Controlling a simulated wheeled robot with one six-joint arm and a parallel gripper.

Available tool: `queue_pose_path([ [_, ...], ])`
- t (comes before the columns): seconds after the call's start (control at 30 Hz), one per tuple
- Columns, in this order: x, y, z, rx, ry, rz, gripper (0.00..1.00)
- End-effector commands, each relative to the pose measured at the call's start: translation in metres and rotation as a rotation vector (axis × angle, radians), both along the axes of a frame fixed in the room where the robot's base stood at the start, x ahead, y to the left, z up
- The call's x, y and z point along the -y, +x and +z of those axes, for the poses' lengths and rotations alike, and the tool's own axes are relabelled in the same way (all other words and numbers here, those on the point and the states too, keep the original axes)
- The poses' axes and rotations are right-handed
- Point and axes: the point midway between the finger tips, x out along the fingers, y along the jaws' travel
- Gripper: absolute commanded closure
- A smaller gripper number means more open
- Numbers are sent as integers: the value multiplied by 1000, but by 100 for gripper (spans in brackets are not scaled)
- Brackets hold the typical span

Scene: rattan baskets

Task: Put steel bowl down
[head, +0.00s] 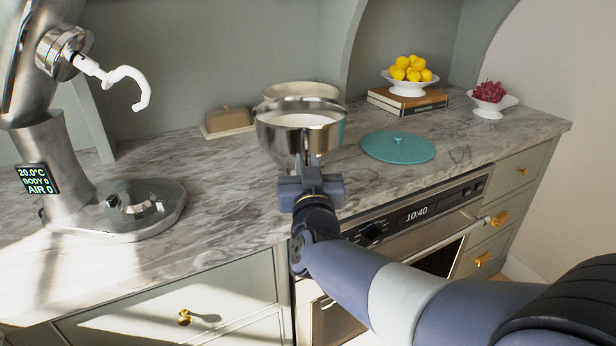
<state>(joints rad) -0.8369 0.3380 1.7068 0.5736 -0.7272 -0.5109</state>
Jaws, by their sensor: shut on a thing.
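The steel bowl (322,138) is a shiny metal bowl with a pale inside, upright near the middle of the head view. My gripper (308,165) is shut on the near side of the steel bowl. The bowl is over the marble counter (240,180); I cannot tell whether its base touches the counter, as my gripper partly hides it. Just behind it, partly hidden, is another round, pale-rimmed vessel (300,90).
A steel stand mixer (60,185) with a white hook stands at left. A butter dish (228,120) sits behind. A teal lid (398,147) lies at right. Lemons on a stand (408,85), books (405,103) and a grape bowl (492,104) are farther back. Counter between mixer and bowl is clear.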

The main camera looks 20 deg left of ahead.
Motion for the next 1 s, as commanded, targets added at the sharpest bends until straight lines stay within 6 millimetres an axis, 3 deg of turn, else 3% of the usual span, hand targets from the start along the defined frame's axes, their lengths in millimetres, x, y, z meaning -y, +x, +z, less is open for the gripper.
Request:
queue_pose_path([
  [0.1, 0, 0, -17, 4, 1, -1, 100],
  [0.33, 0, 0, -19, 3, 3, 0, 100],
  [0.37, 0, 0, -22, -3, -1, 1, 84],
  [0.6, 0, 0, -22, -1, 0, 0, 64],
  [0.87, 0, -1, -21, -1, 0, 0, 64],
  [1.0, 5, -10, -23, -1, -1, 1, 64],
])
